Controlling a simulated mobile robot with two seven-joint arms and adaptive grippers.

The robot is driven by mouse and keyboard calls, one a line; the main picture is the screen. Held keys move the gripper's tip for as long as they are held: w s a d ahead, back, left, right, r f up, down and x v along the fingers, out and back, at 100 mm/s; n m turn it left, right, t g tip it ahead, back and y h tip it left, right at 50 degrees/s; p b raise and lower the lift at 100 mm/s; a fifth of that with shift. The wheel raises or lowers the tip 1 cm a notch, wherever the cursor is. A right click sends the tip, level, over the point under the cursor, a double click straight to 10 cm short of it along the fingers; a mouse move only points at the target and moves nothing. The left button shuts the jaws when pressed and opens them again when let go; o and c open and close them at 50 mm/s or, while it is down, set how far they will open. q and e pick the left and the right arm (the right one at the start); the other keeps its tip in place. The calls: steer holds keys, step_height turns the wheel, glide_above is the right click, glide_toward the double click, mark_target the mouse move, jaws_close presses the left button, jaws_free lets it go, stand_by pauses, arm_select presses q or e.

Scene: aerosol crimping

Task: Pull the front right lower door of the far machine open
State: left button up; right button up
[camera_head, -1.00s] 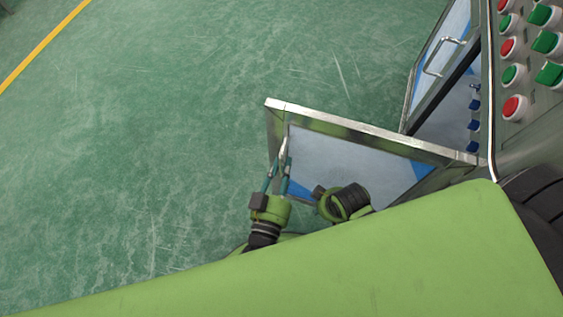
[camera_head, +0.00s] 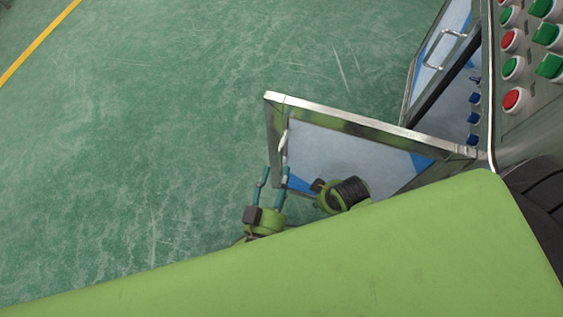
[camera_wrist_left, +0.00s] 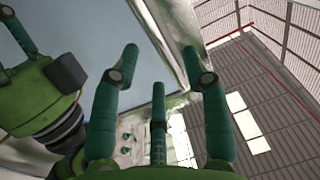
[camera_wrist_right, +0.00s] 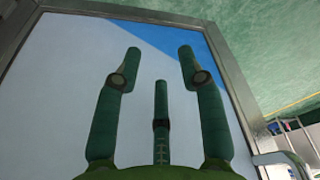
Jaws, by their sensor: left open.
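The far machine's lower door (camera_head: 365,128), a clear pane in a silver frame, stands swung out from the machine. Its handle (camera_head: 283,140) is on the frame at the free left end; it also shows in the right wrist view (camera_wrist_right: 278,159). My left gripper (camera_head: 275,171) is open and empty, its fingertips just below the handle and apart from it. In the left wrist view my left gripper (camera_wrist_left: 160,50) has its fingers spread near the door's frame edge. My right gripper (camera_wrist_right: 157,52) has spread, empty fingers facing the door pane; whether they touch it is unclear.
Another door (camera_head: 437,55) with a silver handle stands open behind. A panel of red and green buttons (camera_head: 520,60) is at the upper right. The green floor (camera_head: 130,150) left of the door is clear. My green body covers the bottom of the head view.

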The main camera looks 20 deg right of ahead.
arm_select(q)
steer(key=v, duration=0.7)
steer(key=shift+s+a, duration=0.2)
steer(key=shift+s, duration=0.05)
